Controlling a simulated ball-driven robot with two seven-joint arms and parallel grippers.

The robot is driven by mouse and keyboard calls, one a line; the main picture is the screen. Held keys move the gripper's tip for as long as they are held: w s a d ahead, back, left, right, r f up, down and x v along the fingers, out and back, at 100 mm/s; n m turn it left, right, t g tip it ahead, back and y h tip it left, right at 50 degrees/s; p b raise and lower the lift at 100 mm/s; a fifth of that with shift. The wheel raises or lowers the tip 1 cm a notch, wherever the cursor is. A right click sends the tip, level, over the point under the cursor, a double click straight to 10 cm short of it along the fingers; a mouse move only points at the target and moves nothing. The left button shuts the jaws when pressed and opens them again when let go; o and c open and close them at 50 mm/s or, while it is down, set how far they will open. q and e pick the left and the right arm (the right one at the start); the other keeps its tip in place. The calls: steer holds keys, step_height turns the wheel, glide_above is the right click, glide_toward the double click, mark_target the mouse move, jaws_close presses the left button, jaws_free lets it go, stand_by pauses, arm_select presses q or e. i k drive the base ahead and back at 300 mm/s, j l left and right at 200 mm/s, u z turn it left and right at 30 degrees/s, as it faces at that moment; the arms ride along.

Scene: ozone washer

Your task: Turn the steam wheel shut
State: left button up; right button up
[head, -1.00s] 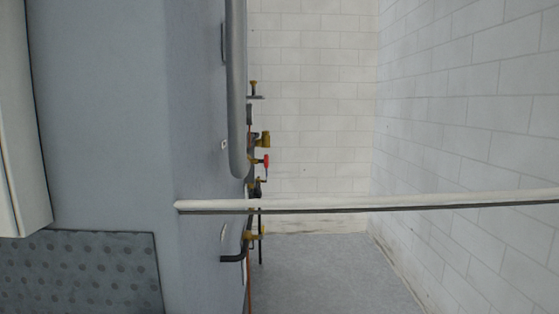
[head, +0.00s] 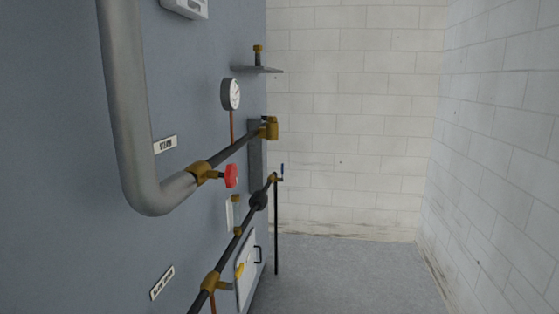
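A red wheel (head: 231,176) sits on a brass valve (head: 201,172) at the end of the thick grey pipe (head: 128,110), on the blue-grey wall to the left. A small label (head: 165,144), which seems to read STEAM, is on the wall just above this pipe. The wheel is seen nearly edge-on, so how far it is turned cannot be told. Neither of my grippers shows in the head view.
A round gauge (head: 231,94) and a small shelf (head: 258,69) are above. The floor (head: 345,270) to the right is clear.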

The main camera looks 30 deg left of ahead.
mark_target(231, 176)
steer(key=i+l+u, duration=0.2)
steer(key=i, duration=0.4)
steer(key=i+u, duration=0.25)
steer(key=i, duration=0.35)
steer(key=i+l+u, duration=0.1)
steer(key=i+u, duration=0.15)
steer(key=u, duration=0.15)
steer(key=i+l+u, duration=0.2)
steer(key=u, duration=0.15)
steer(key=i+l+u, duration=0.15)
steer(key=u, duration=0.25)
steer(key=i+l+u, duration=0.15)
steer(key=l+u, duration=0.2)
